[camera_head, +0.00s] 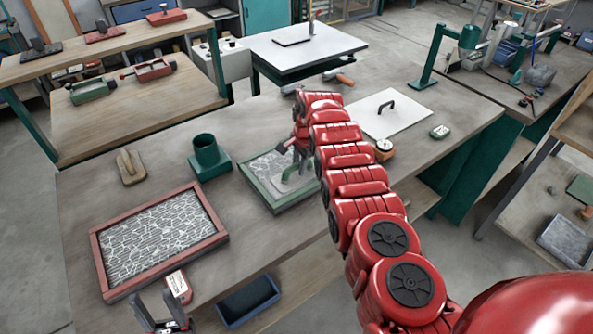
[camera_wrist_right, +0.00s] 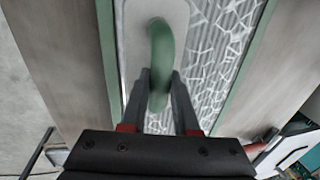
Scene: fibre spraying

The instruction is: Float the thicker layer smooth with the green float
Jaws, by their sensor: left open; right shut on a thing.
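The green float (camera_head: 290,184) lies over the fibre layer inside the green-framed tray (camera_head: 250,184). In the right wrist view its green handle (camera_wrist_right: 161,50) stands on a pale plate (camera_wrist_right: 133,25) by the tray's left side. My right gripper (camera_wrist_right: 158,88) is shut on that handle; in the head view this gripper (camera_head: 301,150) is partly hidden by my arm. The layer (camera_wrist_right: 222,60) shows white strands on ribbed grey to the right of the plate. Whether the plate touches it is unclear.
A red-framed tray (camera_head: 222,237) with white strands lies left of the green one. A green cup holder (camera_head: 209,158), a wooden-handled tool (camera_head: 130,168) and a white board (camera_head: 386,112) share the bench. A dark blue bin (camera_head: 248,301) sits below its front edge.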

